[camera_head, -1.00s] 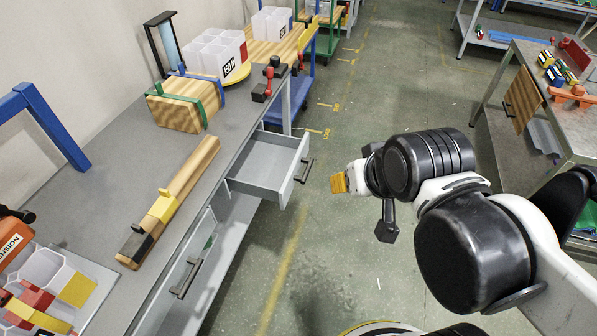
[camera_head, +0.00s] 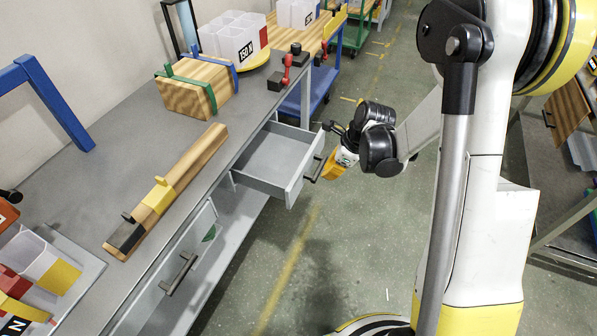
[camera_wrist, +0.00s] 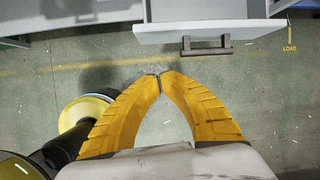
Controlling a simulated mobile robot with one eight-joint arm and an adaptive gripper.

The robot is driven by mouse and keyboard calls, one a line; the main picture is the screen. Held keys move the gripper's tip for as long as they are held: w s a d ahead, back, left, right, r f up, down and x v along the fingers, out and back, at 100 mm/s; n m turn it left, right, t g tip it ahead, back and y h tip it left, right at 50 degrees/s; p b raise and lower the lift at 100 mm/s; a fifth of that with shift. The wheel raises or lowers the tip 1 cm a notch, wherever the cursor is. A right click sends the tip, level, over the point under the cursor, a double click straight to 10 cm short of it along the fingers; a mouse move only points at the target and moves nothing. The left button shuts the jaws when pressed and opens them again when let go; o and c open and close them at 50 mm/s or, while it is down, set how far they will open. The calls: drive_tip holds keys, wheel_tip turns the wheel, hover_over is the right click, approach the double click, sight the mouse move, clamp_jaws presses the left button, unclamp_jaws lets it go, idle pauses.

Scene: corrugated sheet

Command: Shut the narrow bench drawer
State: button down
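The narrow bench drawer (camera_head: 283,187) is grey and empty and stands pulled out from under the bench top. Its dark bar handle (camera_head: 314,168) is on the front, facing the aisle. In the wrist view the drawer front (camera_wrist: 215,32) and its handle (camera_wrist: 207,46) lie beyond my fingertips, right of centre. My gripper (camera_head: 329,174) is just outside the drawer front, beside the handle. In the wrist view my gripper's yellow fingers (camera_wrist: 160,75) meet at the tips with nothing between them. A small gap shows between the tips and the handle; I cannot tell its depth.
The grey bench top (camera_head: 105,185) carries a wooden bar (camera_head: 185,173), a clamped wooden block (camera_head: 200,88) and white bins (camera_head: 233,38). Another front with a dark handle (camera_head: 178,272) is nearer, at lower left. A blue cart (camera_head: 312,88) stands beyond the bench. The aisle floor (camera_head: 330,250) is clear.

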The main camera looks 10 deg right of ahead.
drive_tip(key=w+a+f+b, duration=0.2)
drive_tip(key=a+f+b, duration=0.1)
drive_tip(key=f, duration=0.3)
drive_tip(key=w+a+f+m+b, duration=0.1)
drive_tip(key=w+a+f+b, duration=0.2)
drive_tip(key=f, duration=0.3)
drive_tip(key=shift+a, duration=0.1)
drive_tip(key=shift+w+f, duration=0.1)
